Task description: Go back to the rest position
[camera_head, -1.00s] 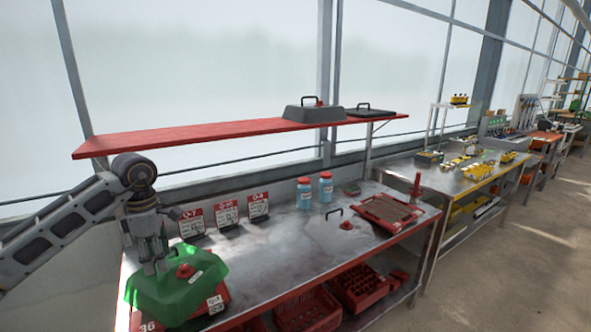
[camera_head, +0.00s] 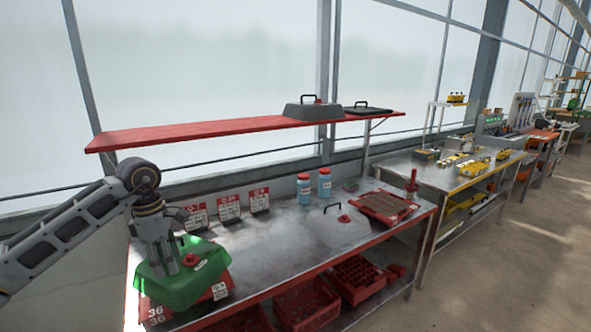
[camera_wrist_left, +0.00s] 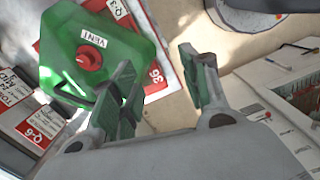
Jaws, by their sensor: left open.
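My left gripper (camera_head: 166,266) is above the left end of the metal bench, at the green cover (camera_head: 200,280) with a red knob. In the left wrist view my left gripper (camera_wrist_left: 160,85) has its two fingers apart with nothing between them. The green cover (camera_wrist_left: 120,52) with its red knob and VENT label lies beyond the fingers there, to the left, and the gripper is not holding it. My right gripper is not in view.
The metal bench (camera_head: 285,245) has card stands (camera_head: 228,207), two blue bottles (camera_head: 304,190) and a red-framed tray (camera_head: 385,207). A red shelf (camera_head: 200,134) hangs above, carrying a grey cover (camera_head: 313,111). Red crates (camera_head: 305,303) sit below. Clear floor (camera_head: 510,270) lies at right.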

